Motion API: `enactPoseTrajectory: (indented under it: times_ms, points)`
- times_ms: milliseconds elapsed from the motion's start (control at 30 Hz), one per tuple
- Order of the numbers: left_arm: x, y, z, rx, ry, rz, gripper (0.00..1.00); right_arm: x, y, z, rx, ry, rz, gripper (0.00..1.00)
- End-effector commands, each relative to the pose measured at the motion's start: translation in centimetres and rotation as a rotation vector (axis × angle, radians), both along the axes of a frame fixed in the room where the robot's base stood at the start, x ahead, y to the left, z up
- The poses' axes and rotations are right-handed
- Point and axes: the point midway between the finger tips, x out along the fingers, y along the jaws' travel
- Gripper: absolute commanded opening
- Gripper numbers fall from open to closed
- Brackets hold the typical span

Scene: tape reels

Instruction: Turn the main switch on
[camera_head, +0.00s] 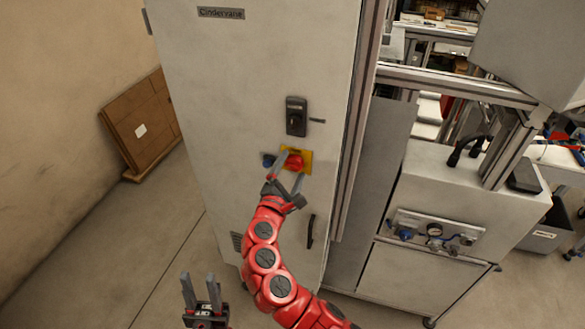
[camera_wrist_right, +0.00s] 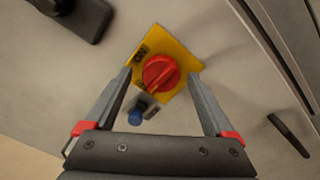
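The main switch is a red rotary knob (camera_head: 294,162) on a yellow plate (camera_head: 306,156) on the front of a tall light grey cabinet. The knob also shows in the right wrist view (camera_wrist_right: 160,73), with "ON" marked on the plate (camera_wrist_right: 179,49) toward its upper left. My right gripper (camera_head: 288,170) is open in front of the switch. In the wrist view its fingers lie on either side of the knob, with gaps and no visible contact. My left gripper (camera_head: 197,280) is open and empty, low at the left, away from the cabinet.
A black lock handle (camera_head: 296,116) is above the switch and a small blue part (camera_head: 268,160) beside it. A black door handle (camera_head: 310,231) is lower right. A grey machine with a gauge panel (camera_head: 434,231) stands right; a brown panel (camera_head: 143,124) leans left. Floor at left is clear.

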Motion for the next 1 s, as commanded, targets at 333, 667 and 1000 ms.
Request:
enactPoseTrajectory:
  times_ms: [333, 667, 1000]
  points:
    - [0.0, 0.0, 0.0, 0.0, 0.0, 0.0, 0.39, 0.0, 0.0, 0.0, 0.0, 0.001, -0.001, 0.26]
    - [0.0, 0.0, -0.5, 0.0, 0.0, 0.0, 0.39, 0.0, -0.1, -0.2, 0.013, -0.004, -0.001, 0.03]
    - [0.0, 0.0, -4.6, 0.0, 0.0, 0.0, 0.39, 0.0, 0.0, -0.9, 0.169, -0.057, 0.001, 0.03]
